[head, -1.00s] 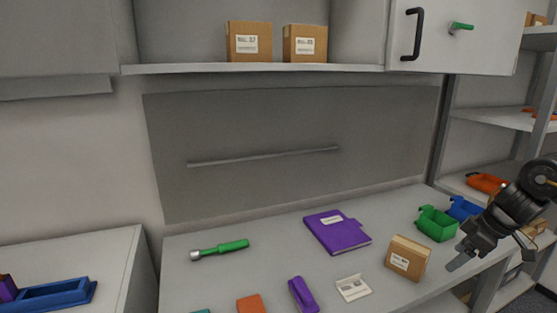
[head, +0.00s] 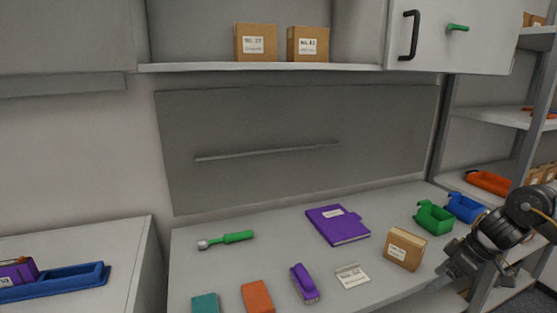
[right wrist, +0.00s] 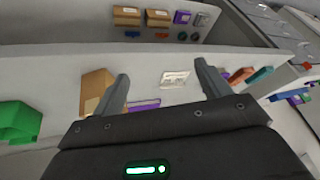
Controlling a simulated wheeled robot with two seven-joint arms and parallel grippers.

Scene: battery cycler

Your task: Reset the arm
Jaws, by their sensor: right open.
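My right gripper (head: 440,279) is at the right in the head view, near the table's front edge, beside a cardboard box (head: 404,249). In the right wrist view its two fingers (right wrist: 163,90) stand wide apart with nothing held between them. The cardboard box (right wrist: 97,88) shows behind the left finger there, and a white card (right wrist: 174,79) lies on the table beyond the gap. My left gripper is not in the head view.
The table (head: 285,265) carries a green-handled tool (head: 226,240), a purple notebook (head: 338,225), a purple stapler-like item (head: 304,283), and green (head: 434,217) and blue (head: 465,207) bins. A metal shelf rack (head: 520,120) stands at the right. A blue tray (head: 60,283) is at the left.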

